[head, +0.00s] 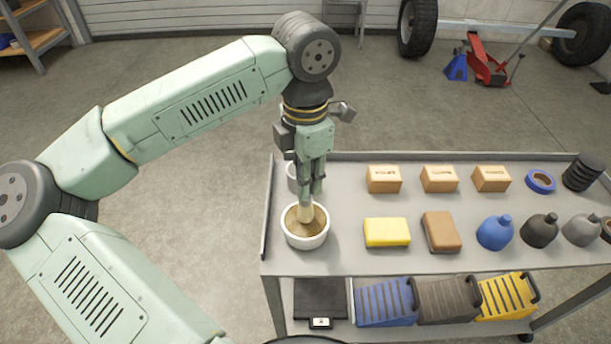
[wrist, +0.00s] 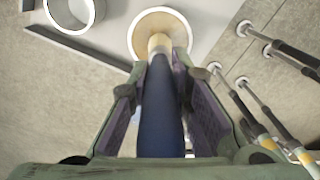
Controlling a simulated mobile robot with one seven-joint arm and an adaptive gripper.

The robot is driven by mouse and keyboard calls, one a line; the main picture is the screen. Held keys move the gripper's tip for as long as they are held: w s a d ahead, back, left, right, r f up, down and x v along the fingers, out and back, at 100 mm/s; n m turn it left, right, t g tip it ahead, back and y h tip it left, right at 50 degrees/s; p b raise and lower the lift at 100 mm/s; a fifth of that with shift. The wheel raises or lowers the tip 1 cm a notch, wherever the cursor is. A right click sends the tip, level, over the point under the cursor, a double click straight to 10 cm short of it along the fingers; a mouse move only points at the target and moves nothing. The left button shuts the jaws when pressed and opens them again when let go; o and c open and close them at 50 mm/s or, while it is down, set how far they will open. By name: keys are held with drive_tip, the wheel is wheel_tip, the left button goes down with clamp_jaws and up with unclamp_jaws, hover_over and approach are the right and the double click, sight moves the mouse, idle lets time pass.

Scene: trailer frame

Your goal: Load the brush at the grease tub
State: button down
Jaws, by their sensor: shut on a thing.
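My gripper (head: 314,190) points down over the left end of the cart and is shut on the brush, whose blue handle (wrist: 163,105) lies between the finger pads in the wrist view. The pale lower end of the brush (head: 306,211) reaches down inside the rim of the grease tub (head: 292,238), a white round tub with tan contents. The tub also shows in the wrist view (wrist: 140,22), at the brush's far end. I cannot tell how deep the bristles sit in the grease.
A second white pot (head: 292,177) stands just behind the tub, partly hidden by my gripper. On the cart top (head: 345,205), boxes (head: 384,179), a yellow sponge (head: 387,232), a brown block (head: 441,232) and bottles (head: 495,233) stand to the right. The cart has a raised back edge.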

drive_tip(key=shift+f+b, duration=0.55)
drive_tip(key=shift+b, duration=0.25)
idle(1.9)
wheel_tip(320, 180, up, 7)
drive_tip(key=p, duration=0.4)
idle(0.4)
